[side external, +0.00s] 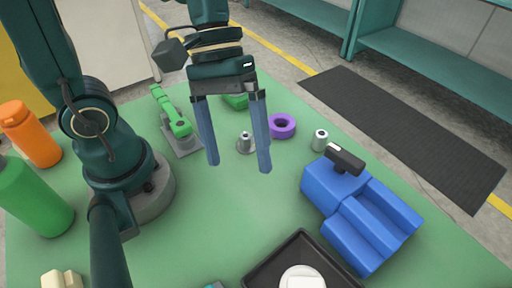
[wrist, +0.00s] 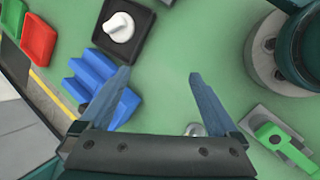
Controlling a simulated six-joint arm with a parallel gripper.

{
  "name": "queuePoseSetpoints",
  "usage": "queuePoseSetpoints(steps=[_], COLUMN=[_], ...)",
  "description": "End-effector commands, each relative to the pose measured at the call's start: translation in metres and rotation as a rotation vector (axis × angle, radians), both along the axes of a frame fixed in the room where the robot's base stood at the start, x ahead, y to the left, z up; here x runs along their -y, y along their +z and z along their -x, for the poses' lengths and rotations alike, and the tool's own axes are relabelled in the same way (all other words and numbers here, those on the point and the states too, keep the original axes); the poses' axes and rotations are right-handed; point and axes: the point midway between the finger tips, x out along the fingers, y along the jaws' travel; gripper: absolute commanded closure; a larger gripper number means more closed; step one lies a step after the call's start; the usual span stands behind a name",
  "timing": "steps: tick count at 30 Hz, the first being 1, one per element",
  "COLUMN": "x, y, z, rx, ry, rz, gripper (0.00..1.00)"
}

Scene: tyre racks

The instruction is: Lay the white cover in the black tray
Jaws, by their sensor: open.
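The white cover (wrist: 120,27), round with a raised grip on top, lies inside the black square tray (wrist: 104,42) at the top of the wrist view. In the side view the cover (side external: 303,279) and tray (side external: 262,272) are at the bottom edge, partly cut off. The cover appears to lie flat within the tray's rim. My gripper (side external: 239,167) is open and empty, pointing down above the green table, well apart from the tray. In the wrist view its blue fingers (wrist: 159,73) are spread with nothing between them.
A blue stepped block (side external: 362,218) with a black-handled item (side external: 345,158) stands right. A purple ring (side external: 282,126), small metal cylinders (side external: 320,140) and a green clamp (side external: 178,125) are behind. Bottles (side external: 32,135) stand left. Red (wrist: 40,38) and green trays lie beyond the black one.

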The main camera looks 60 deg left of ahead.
Motion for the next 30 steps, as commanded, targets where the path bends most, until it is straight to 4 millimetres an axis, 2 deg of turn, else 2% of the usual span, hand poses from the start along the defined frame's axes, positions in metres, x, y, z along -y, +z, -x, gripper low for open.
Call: queuePoseSetpoints(steps=[6,13,18,30], x=[-0.044,-0.078,-0.088,-0.088], y=[0.018,0.036,0.041,0.041], z=[0.000,-0.005,-0.006,-0.006], rx=[0.388,0.647,0.710,0.710], ry=[-0.201,-0.323,-0.352,-0.353], rz=[-0.250,-0.471,-0.532,-0.535], gripper=[0.04,0.04,0.04,0.04])
